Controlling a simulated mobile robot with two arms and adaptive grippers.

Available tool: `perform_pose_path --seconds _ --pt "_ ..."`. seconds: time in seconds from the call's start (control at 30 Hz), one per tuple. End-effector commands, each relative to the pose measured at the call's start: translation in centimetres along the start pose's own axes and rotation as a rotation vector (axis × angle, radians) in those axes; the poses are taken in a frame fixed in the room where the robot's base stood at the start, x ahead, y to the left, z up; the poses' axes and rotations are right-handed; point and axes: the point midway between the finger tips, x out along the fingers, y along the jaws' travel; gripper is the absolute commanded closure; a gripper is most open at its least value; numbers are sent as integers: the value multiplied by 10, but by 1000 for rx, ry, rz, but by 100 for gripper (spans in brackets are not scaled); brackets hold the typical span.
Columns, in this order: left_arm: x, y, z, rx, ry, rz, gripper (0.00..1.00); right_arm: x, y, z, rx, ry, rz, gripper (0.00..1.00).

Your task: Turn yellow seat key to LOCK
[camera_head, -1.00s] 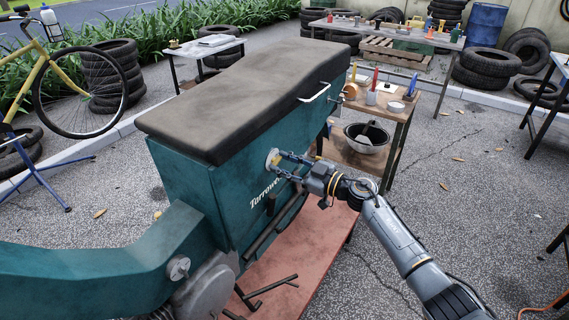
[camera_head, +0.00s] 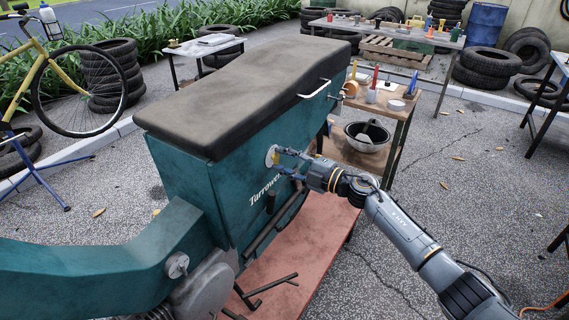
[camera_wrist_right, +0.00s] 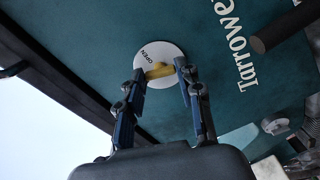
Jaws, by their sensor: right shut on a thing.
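The yellow seat key (camera_wrist_right: 158,71) sits on a round white plate (camera_wrist_right: 160,51) on the side of the teal seat box (camera_head: 186,181). The word OPEN shows on the plate's upper left in the wrist view; no LOCK word can be read. The key's bar lies nearly across the picture, slightly tilted. My right gripper (camera_wrist_right: 160,70) is shut on the key, one finger at each end of its bar. In the head view the right gripper (camera_head: 279,155) reaches the plate (camera_head: 271,155) from the right, and the key is mostly hidden. My left gripper is not in view.
A black seat cushion (camera_head: 245,90) overhangs the box above the key. A dark bar handle (camera_wrist_right: 288,25) sticks out beside the plate. A wooden cart (camera_head: 372,162) with a metal bowl (camera_head: 367,137) stands behind my right arm. Open pavement lies to the right.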

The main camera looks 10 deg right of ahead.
Motion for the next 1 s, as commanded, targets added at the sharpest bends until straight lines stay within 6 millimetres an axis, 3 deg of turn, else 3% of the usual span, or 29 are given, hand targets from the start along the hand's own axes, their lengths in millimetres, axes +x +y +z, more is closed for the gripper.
perform_pose_path --seconds 0.4,1.0 --pt "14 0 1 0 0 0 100 0 -2 0 -263 1 -1 96" --pt "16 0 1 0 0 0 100 0 -2 0 -334 2 -4 96"
